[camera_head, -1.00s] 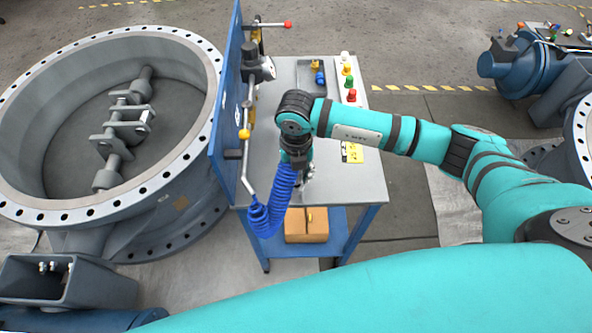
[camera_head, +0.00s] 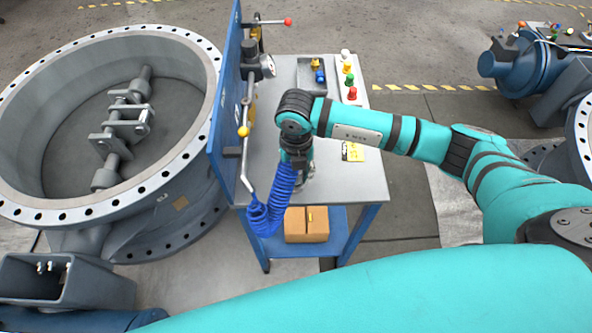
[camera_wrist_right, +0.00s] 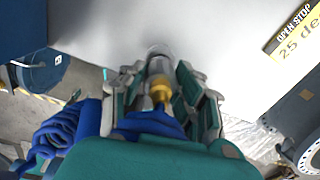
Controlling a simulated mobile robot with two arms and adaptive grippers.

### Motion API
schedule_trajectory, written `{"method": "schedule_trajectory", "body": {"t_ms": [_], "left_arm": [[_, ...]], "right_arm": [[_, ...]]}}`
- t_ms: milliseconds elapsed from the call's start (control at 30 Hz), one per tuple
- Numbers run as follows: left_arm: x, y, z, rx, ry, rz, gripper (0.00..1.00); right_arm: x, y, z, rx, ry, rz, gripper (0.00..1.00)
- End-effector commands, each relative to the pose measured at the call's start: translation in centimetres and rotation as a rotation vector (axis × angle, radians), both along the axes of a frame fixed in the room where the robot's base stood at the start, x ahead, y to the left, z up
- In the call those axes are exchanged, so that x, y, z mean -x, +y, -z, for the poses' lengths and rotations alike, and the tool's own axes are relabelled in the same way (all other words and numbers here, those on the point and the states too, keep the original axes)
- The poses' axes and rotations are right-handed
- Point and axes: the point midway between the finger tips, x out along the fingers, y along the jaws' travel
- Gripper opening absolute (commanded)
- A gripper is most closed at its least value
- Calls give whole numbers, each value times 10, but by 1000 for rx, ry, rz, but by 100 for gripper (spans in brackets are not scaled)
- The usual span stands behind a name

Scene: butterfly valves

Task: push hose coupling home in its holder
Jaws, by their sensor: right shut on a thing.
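My right gripper (camera_head: 302,180) is low over the grey bench top, right of the blue upright panel. In the wrist view my right gripper (camera_wrist_right: 160,85) is shut on the hose coupling (camera_wrist_right: 160,93), which shows a brass-coloured part between the fingers. A grey metal cylinder shows in front of the brass part, against the pale surface; I cannot tell whether it is the holder or the coupling's nose, nor how deep the coupling sits. The coiled blue hose (camera_head: 268,212) hangs at the bench's front left edge and also shows in the wrist view (camera_wrist_right: 62,135). My left gripper is out of view.
The bench top (camera_head: 350,185) is clear to the right. A yellow label (camera_head: 353,152), coloured knobs (camera_head: 350,82) and a small tray (camera_head: 318,76) lie farther back. The blue panel (camera_head: 225,105) with gauge and levers stands close left. A cardboard box (camera_head: 306,225) sits on the lower shelf.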

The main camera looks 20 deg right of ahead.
Motion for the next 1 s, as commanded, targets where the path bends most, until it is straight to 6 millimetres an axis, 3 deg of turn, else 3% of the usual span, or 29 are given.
{"method": "schedule_trajectory", "body": {"t_ms": [1000], "left_arm": [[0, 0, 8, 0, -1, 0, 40]], "right_arm": [[0, 0, 6, -1, -1, 0, 2]]}}
